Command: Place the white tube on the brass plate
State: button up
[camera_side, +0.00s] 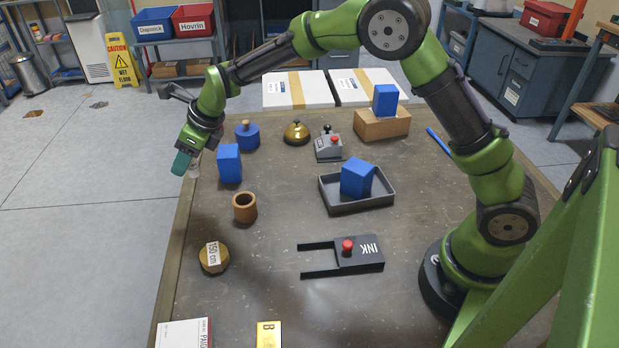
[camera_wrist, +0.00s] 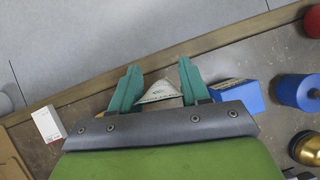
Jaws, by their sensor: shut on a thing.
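My gripper (camera_side: 184,165) is over the table's left edge, with teal fingers that also show in the wrist view (camera_wrist: 158,88). The fingers are shut on a whitish printed piece, likely the white tube (camera_wrist: 160,92); its far end looks pointed and the fingers hide its sides. A small pale part of the tube (camera_side: 194,168) shows beside the fingers in the side view. A gold plate marked B (camera_side: 268,335), likely the brass plate, lies at the table's front edge, partly cut off by the frame and well away from my gripper.
A blue block (camera_side: 229,164) stands close to my gripper. A brown cup (camera_side: 244,207) and a round gold-brown piece labelled 150 cm (camera_side: 213,257) lie towards the front. A dark tray (camera_side: 352,203) holds another blue block.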

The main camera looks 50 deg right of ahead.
jog(key=s+a+r+n+y, duration=0.1)
jog(key=s+a+n, duration=0.1)
jog(key=s+a, duration=0.4)
jog(key=n+g, duration=1)
jog(key=n, duration=0.8)
send_over(266, 338)
jog(key=s+a, duration=0.1)
jog(key=s, duration=0.1)
jog(key=shift+w+a+f, duration=0.1)
jog(key=shift+w+f, duration=0.05)
jog(key=shift+f, duration=4.7)
jog(key=o, duration=0.6)
jog(key=shift+f, duration=0.15)
jog(key=shift+c, duration=0.2)
jog(key=o, duration=0.5)
jog(key=shift+c, duration=0.2)
